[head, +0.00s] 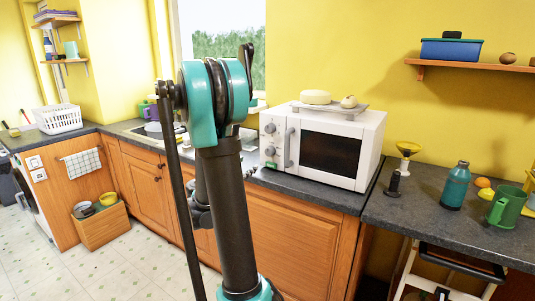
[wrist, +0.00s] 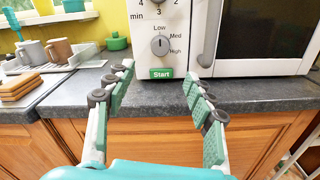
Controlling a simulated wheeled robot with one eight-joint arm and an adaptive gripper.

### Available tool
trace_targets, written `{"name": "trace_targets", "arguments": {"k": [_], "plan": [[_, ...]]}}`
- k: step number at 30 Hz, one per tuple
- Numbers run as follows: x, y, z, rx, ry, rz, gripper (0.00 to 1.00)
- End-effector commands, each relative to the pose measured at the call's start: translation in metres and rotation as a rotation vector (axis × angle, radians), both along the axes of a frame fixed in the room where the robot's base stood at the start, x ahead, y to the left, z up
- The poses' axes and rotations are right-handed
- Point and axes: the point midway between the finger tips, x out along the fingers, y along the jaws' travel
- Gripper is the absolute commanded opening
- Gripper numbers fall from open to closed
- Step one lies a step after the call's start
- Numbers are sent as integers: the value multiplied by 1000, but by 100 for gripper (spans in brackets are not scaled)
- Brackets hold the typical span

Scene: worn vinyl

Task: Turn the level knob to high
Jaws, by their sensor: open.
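The white microwave (head: 370,150) stands on the dark counter in the head view. In the wrist view its control panel shows the grey level knob (wrist: 160,46), with Low above it, Med at upper right and High at lower right. In the head view my arm hides most of my gripper.
The microwave's door handle (wrist: 208,35) stands out just right of the panel. A tray with a cheese wheel (head: 315,97) rests on top of the microwave. The counter before the panel is clear.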

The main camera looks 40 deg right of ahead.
Motion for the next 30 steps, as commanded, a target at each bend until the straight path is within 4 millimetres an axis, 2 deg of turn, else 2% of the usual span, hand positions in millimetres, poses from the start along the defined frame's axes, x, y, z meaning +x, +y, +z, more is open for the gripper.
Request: {"name": "trace_targets", "arguments": {"k": [21,30], "plan": [[50,-126,0,5,-2,-4,54],[60,-148,0,4,-3,-1,54]]}}
